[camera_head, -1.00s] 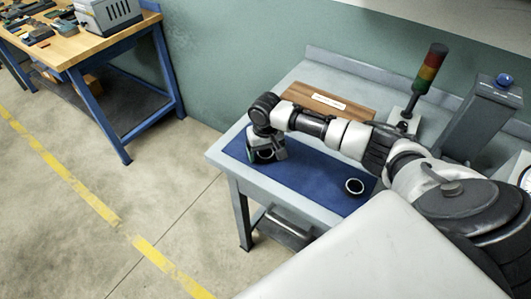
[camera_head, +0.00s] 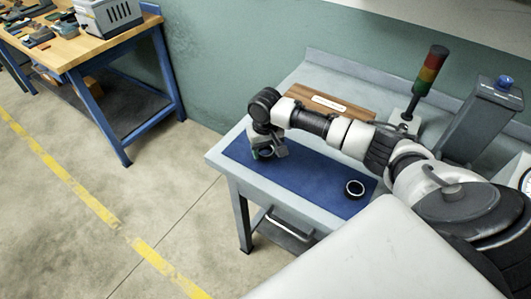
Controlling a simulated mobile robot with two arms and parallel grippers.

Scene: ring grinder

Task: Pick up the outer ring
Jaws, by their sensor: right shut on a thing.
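My right gripper (camera_head: 266,151) points down over the left part of the blue mat and is shut on a dark ring, the outer ring (camera_head: 267,154). The gripper and my wrist partly hide this ring, and I cannot tell clearly how far above the mat it is. A second ring (camera_head: 347,187), dark with a pale edge, lies flat on the right part of the mat, apart from the gripper. My left gripper is not in view.
The blue mat (camera_head: 300,180) lies on a grey workbench (camera_head: 213,157). A wooden block with a label (camera_head: 345,107), a signal light tower (camera_head: 431,72) and a grey post with a blue button (camera_head: 480,115) stand behind. A wooden-topped bench (camera_head: 75,50) is at the far left.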

